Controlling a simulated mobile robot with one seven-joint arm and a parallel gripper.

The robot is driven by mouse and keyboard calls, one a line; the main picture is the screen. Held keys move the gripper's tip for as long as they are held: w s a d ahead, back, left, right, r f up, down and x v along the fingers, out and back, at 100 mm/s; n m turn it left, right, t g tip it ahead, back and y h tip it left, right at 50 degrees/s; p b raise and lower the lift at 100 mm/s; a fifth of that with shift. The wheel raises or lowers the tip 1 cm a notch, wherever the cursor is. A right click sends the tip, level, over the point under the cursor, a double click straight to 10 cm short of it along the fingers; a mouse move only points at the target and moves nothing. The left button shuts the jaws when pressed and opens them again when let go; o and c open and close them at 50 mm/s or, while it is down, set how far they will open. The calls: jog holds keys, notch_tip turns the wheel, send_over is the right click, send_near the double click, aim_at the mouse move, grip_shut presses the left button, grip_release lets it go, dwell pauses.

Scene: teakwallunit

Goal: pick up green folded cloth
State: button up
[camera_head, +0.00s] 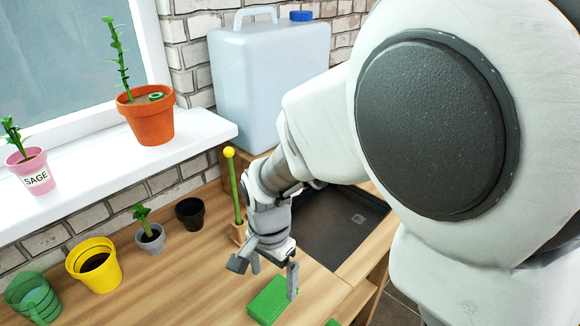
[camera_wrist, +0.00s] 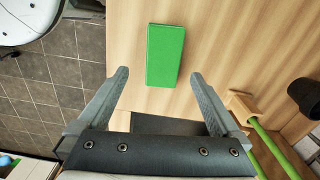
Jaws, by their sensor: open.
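The green folded cloth (camera_head: 268,301) is a flat green block lying on the wooden counter, in the lower middle of the head view. In the wrist view the green folded cloth (camera_wrist: 165,55) lies just beyond the fingertips, roughly centred between them. My gripper (camera_head: 266,264) is open and empty above the counter, close to the cloth; one finger overlaps the cloth in the head view. In the wrist view both fingers of my gripper (camera_wrist: 158,76) are spread apart, one on each side. Whether a finger touches the cloth I cannot tell.
A wooden holder with a green stick (camera_head: 236,190) stands close behind my gripper. A dark sink (camera_head: 340,225) lies to the right. A yellow pot (camera_head: 95,264), a grey pot (camera_head: 150,239) and a black pot (camera_head: 190,213) line the wall. Counter left of the cloth is clear.

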aim_at(272, 298)
jog(key=f, duration=0.2)
jog(key=f+b, duration=0.1)
jog(key=f, duration=0.4)
jog(key=shift+a+f, duration=0.25)
jog(key=shift+f, duration=0.1)
jog(key=c, duration=1.3)
jog(key=shift+r, duration=0.15)
notch_tip(272, 298, up, 5)
jog(key=shift+d+f+p, duration=0.15)
jog(key=shift+f+p, duration=0.05)
jog(key=shift+p, duration=0.2)
jog(key=s+d+r, duration=0.2)
jog(key=d, duration=0.1)
jog(key=s+d+r+p, duration=0.1)
jog(key=s+d+r, duration=0.1)
jog(key=s, duration=0.1)
jog(key=s+d+r, duration=0.2)
jog(key=d, duration=0.1)
jog(key=shift+s+d+r, duration=0.1)
jog(key=shift+s+d, duration=0.15)
jog(key=shift+d, duration=0.05)
